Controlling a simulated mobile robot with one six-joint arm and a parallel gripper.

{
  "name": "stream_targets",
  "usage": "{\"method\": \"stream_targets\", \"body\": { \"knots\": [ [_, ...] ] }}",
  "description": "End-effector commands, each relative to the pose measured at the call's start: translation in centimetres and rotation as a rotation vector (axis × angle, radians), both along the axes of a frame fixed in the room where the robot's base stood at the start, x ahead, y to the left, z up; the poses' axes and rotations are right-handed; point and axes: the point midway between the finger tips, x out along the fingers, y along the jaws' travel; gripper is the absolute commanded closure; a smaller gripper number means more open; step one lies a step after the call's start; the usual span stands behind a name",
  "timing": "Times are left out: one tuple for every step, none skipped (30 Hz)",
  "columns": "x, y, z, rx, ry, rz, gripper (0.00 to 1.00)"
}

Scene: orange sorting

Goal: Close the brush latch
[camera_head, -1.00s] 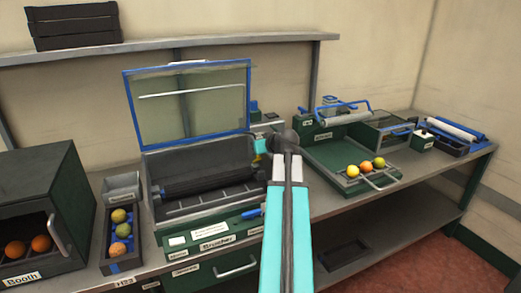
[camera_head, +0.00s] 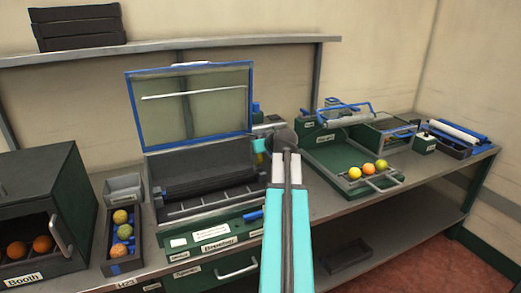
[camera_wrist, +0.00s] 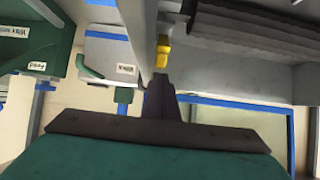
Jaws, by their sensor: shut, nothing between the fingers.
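The brusher (camera_head: 205,238) stands mid-bench with its blue-framed clear lid (camera_head: 190,102) raised, its dark roller (camera_head: 205,180) showing. My arm crosses in front of its right side. The teal end of my gripper (camera_head: 260,146) is by the brusher's right rear corner; its fingertips are too small to tell there. In the wrist view, my gripper (camera_wrist: 161,92) is shut and empty, its dark fingertips close to a small yellow piece (camera_wrist: 162,52) beside a grey bar. That piece may be the latch; I cannot tell whether they touch.
A green tray unit (camera_head: 335,160) with several fruits stands to the right. A rack of fruit (camera_head: 122,250) and a dark booth (camera_head: 40,205) stand to the left. A shelf (camera_head: 180,46) runs along the wall above. The bench edge is in front.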

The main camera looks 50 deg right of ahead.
Motion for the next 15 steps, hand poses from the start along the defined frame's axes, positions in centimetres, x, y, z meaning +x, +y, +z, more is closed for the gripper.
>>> {"method": "stream_targets", "body": {
  "knots": [
    [0.01, 0.01, 0.01, 0.000, 0.000, 0.000, 1.00],
    [0.01, 0.02, 0.01, 0.000, 0.000, 0.000, 1.00],
    [0.02, 0.02, 0.01, 0.000, 0.000, 0.000, 1.00],
    [0.02, 0.02, 0.01, 0.000, 0.000, 0.000, 1.00],
    [0.02, 0.02, 0.01, 0.000, 0.000, 0.000, 1.00],
    [0.02, 0.03, 0.01, 0.000, 0.000, 0.000, 1.00],
    [0.03, 0.03, 0.02, 0.000, 0.000, 0.000, 1.00],
    [0.04, 0.03, 0.03, 0.000, 0.000, 0.000, 1.00],
    [0.06, 0.00, 0.08, 0.000, 0.000, 0.000, 1.00],
    [0.09, -0.01, 0.14, 0.000, 0.000, 0.000, 1.00],
    [0.13, -0.03, 0.20, 0.000, 0.000, 0.001, 1.00],
    [0.21, -0.07, 0.32, 0.000, 0.000, 0.001, 1.00],
    [0.27, -0.12, 0.45, 0.000, 0.000, 0.001, 1.00],
    [0.35, -0.16, 0.59, 0.000, 0.000, 0.001, 1.00],
    [0.48, -0.23, 0.81, 0.000, 0.000, 0.001, 1.00]
  ]
}}
